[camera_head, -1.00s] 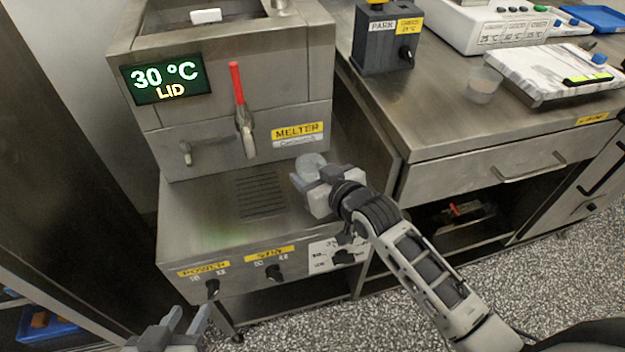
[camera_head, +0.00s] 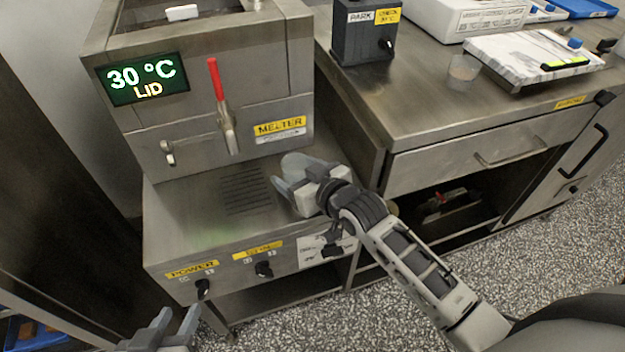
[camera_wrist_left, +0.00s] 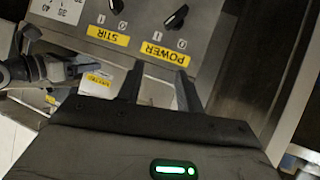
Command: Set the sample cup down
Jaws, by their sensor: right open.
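A pale translucent sample cup (camera_head: 296,162) is at the right end of the melter's (camera_head: 225,130) steel deck, just right of the slotted grille. It appears to rest on the deck, though its base is hidden by my right gripper. My right gripper (camera_head: 298,178) is open, with its fingers around or beside the cup; contact cannot be made out. My left gripper (camera_head: 176,322) is open and empty in front of the melter, low in the head view. Its two spread fingers also show in the left wrist view (camera_wrist_left: 160,90), below the POWER and STIR labels.
A second clear cup (camera_head: 463,72) stands on the right counter (camera_head: 420,110), beside a marble-patterned slab (camera_head: 530,55). A dark PARK block (camera_head: 363,35) stands at the counter's left. The melter has a red-handled tap (camera_head: 217,85). The grille (camera_head: 245,190) is clear.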

